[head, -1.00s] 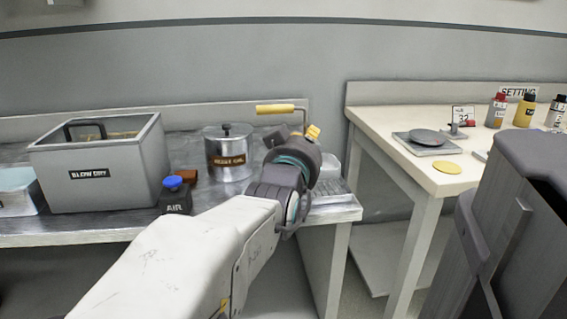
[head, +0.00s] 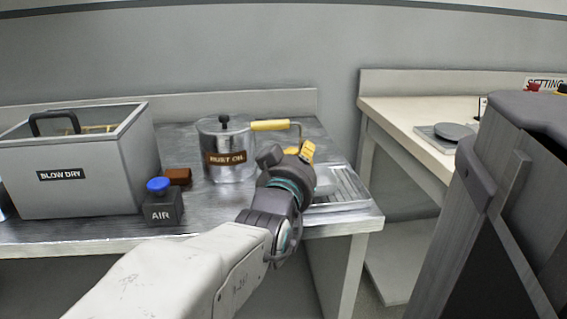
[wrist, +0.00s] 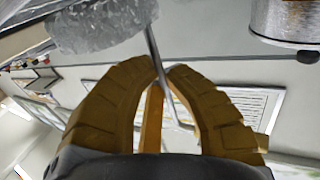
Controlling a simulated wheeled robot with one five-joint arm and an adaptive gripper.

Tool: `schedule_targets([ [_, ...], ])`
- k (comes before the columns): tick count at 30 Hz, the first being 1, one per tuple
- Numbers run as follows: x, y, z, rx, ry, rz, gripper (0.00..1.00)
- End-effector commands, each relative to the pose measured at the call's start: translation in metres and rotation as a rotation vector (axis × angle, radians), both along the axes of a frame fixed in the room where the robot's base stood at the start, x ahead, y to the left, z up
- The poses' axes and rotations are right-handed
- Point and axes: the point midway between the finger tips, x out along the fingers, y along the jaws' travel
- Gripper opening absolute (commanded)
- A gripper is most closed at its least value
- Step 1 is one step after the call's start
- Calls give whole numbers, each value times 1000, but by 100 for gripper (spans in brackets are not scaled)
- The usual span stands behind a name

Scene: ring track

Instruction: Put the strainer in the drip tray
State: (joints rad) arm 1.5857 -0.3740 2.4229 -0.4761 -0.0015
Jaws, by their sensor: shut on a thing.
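My gripper (head: 300,152) has yellow fingers, and in the wrist view (wrist: 164,72) they are shut on the strainer's thin metal rod. The strainer's yellow handle (head: 270,125) shows left of the gripper in the head view, level with the top of the pot. Its pale mesh basket (wrist: 100,22) hangs at the upper left of the wrist view and shows partly, behind my gripper, in the head view (head: 328,180). The slatted drip tray (head: 350,188) lies at the bench's right end, and the basket overlaps its left part. I cannot tell whether they touch.
A RUST OIL pot (head: 225,165) stands left of my gripper. A blue-capped AIR block (head: 162,205), a brown block (head: 178,177) and a BLOW DRY bin (head: 75,175) stand further left. A gap separates this bench from the cream table (head: 410,140).

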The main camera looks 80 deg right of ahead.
Motion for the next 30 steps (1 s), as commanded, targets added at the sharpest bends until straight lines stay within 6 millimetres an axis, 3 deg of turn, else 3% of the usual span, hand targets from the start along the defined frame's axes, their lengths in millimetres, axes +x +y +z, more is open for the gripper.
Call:
schedule_targets([
  [3, -2, 6, -15, -3, 0, -6, 0],
  [17, -3, 7, -18, -2, 0, -7, 0],
  [18, -3, 7, -19, 0, 0, -7, 12],
  [24, -3, 7, -19, 0, 0, -7, 30],
  [30, -3, 7, -19, -1, 0, -7, 31],
])
